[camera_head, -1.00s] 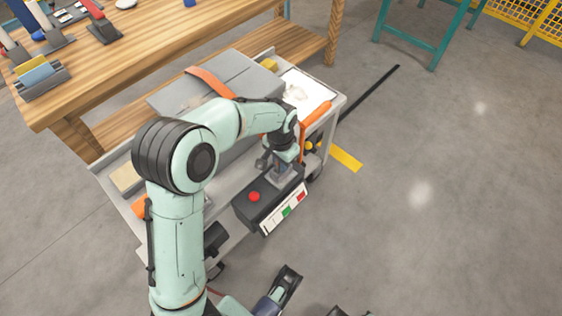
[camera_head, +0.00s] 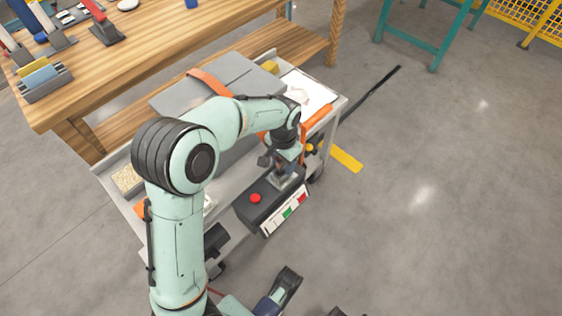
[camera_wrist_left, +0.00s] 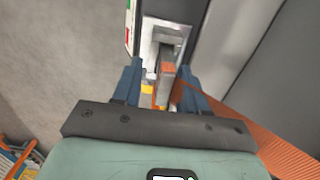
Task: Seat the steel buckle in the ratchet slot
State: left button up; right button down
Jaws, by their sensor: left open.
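My left gripper (camera_head: 284,166) is above the dark box (camera_head: 256,214) with a red button at the cart's front edge. In the left wrist view its blue fingers (camera_wrist_left: 160,88) are open, one on each side of the steel buckle (camera_wrist_left: 167,84). A gap shows between buckle and left finger; contact with the right finger is unclear. An orange strap (camera_wrist_left: 240,130) runs from the buckle to the lower right. The ratchet slot (camera_wrist_left: 150,36) is a bright metal frame just beyond the buckle. How deep the buckle sits in it is hidden. Dark parts at the head view's bottom edge may be my right gripper.
The grey cart (camera_head: 126,210) carries a grey case (camera_head: 232,76) with an orange strap over it. A wooden workbench (camera_head: 150,50) with tools stands behind.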

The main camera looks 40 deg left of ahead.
pick_arm(q)
jog(key=r+p, duration=0.2)
jog(key=r, duration=0.8)
jog(key=shift+a+r+p, duration=0.2)
jog(key=shift+p, duration=0.1)
pick_arm(e)
jog(key=s+a+r+g, duration=0.1)
jog(key=s+a+r, duration=0.1)
jog(key=s+r, duration=0.1)
jog(key=shift+s+r+y, duration=0.35)
jog(key=shift+s+y, duration=0.05)
jog(key=shift+s, duration=0.4)
jog(key=shift+a, duration=0.1)
